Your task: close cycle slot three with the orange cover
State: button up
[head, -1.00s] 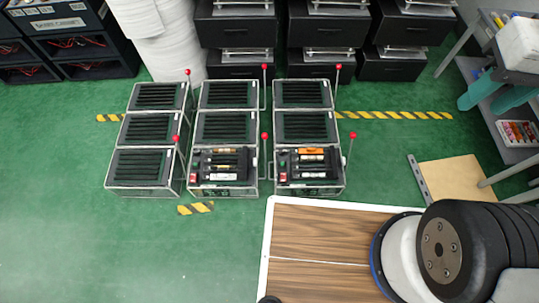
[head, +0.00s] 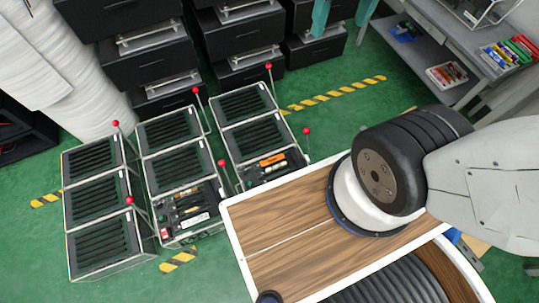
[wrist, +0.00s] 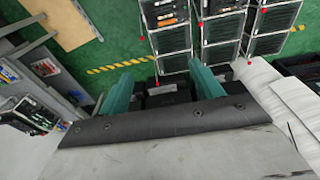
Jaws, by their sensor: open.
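An orange bar-shaped piece (head: 272,159), likely the orange cover, lies in the front module of the right fixture (head: 250,139). The middle fixture (head: 172,134) has small cylinders and a white block in its front module. The left fixture (head: 95,205) shows only dark slatted modules. Levers with red knobs stand beside the fixtures. I cannot tell which slot is number three. My gripper (head: 340,27) shows as two teal fingers at the top, apart and empty, well away from the orange piece. The fingers also show in the wrist view (wrist: 162,63), with the fixtures beyond.
Black drawer units (head: 235,45) stand behind the fixtures, with white rolls (head: 65,65) at left. A shelf bench (head: 440,50) with small bins stands at right. My wood-topped base fills the lower right. Green floor is open in front of the fixtures.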

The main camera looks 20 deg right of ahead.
jog(key=w+a+f, duration=0.1)
jog(key=w+f, duration=0.9)
jog(key=w, duration=0.3)
jog(key=w+a+f, duration=0.1)
jog(key=w+f, duration=0.8)
jog(key=w, duration=0.3)
jog(key=g, duration=0.1)
send_over(272, 158)
notch_tip(272, 158, down, 58)
jog(key=shift+f, duration=0.2)
notch_tip(272, 158, down, 8)
jog(key=shift+c, duration=0.3)
